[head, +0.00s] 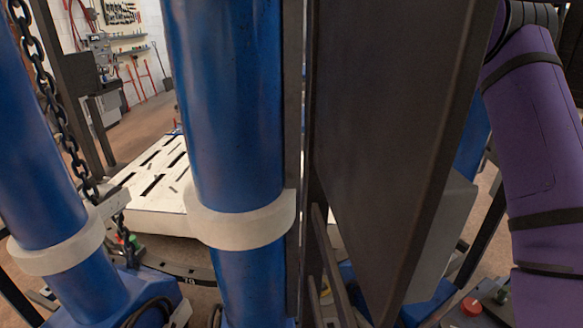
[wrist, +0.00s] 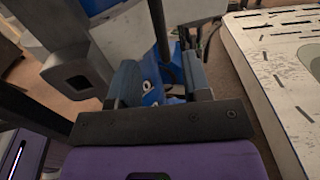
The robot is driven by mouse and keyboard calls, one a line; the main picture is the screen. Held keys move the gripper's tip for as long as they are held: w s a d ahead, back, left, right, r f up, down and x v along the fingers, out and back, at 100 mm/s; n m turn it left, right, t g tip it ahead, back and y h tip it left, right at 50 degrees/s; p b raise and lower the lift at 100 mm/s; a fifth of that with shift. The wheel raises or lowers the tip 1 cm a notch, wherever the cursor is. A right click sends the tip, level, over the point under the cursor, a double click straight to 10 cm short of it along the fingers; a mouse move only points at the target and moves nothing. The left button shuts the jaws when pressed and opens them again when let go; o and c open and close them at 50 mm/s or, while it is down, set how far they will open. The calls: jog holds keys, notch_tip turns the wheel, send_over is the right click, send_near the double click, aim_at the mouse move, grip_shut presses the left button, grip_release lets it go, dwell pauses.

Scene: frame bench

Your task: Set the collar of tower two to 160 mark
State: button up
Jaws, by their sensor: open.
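Blue towers with pale collars stand close in the head view. A large tower (head: 230,110) at centre carries a white collar (head: 240,220) low on it. Another tower (head: 30,160) at left carries a collar (head: 58,250) with a tab at its right side. No tower number is readable, so I cannot tell which is tower two. My gripper (wrist: 160,82) shows only in the wrist view, open, with nothing between its fingers. A pale collar-like part (wrist: 130,38) with blue above lies just beyond the fingers; contact cannot be judged. No 160 mark is readable.
A large dark panel (head: 385,130) blocks the view right of the central tower. A chain (head: 62,125) hangs by the left tower. A cream slotted table (head: 150,185) stands behind, also at right in the wrist view (wrist: 275,75). A red button (head: 470,305) sits low at right.

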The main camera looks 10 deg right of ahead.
jog(key=w+a, duration=0.1)
jog(key=a, duration=0.7)
jog(key=shift+w, duration=0.2)
jog(key=shift+c, duration=0.2)
grip_shut()
